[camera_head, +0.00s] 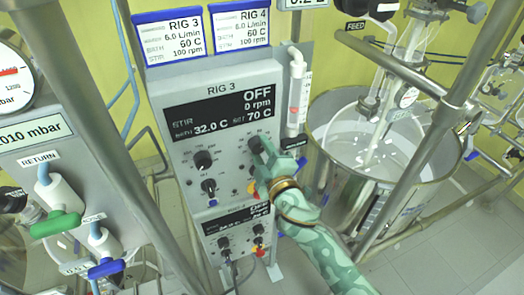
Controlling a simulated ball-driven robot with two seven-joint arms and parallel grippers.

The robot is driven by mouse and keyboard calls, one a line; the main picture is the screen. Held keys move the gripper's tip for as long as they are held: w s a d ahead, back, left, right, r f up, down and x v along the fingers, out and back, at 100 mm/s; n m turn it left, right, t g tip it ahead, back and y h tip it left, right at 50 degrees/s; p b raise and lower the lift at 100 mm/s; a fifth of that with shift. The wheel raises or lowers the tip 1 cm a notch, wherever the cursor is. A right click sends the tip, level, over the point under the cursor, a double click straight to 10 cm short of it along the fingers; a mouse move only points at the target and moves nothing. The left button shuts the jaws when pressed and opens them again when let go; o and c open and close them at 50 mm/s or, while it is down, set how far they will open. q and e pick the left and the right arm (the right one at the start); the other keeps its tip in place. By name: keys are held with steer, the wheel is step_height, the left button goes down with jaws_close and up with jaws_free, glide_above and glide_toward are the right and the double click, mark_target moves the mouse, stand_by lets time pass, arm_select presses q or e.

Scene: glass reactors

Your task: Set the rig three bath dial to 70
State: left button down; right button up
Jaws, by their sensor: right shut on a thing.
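The rig 3 control box (185,110) stands upright in the middle of the head view. Its dark display (220,113) reads STIR OFF, 0 rpm, BATH 32.0 C, SET 70 C. My right gripper (262,160) is at the box's right side, shut on the black bath dial (256,145), whose top edge shows above the fingers. Much of the dial and its scale is hidden by the gripper. A second black dial (203,160) sits to its left, with a switch (209,186) below it. My left gripper is not in view.
A sign (170,37) above the box lists RIG 3 at 60 C. A steel bath vessel (345,165) and slanted steel poles (405,165) stand right. Valves with green (55,223) and blue (106,267) handles are left. Another control box (238,235) is below.

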steer(key=o, duration=1)
steer(key=b+v, duration=0.2)
steer(key=v, duration=1.4)
steer(key=shift+s, duration=0.15)
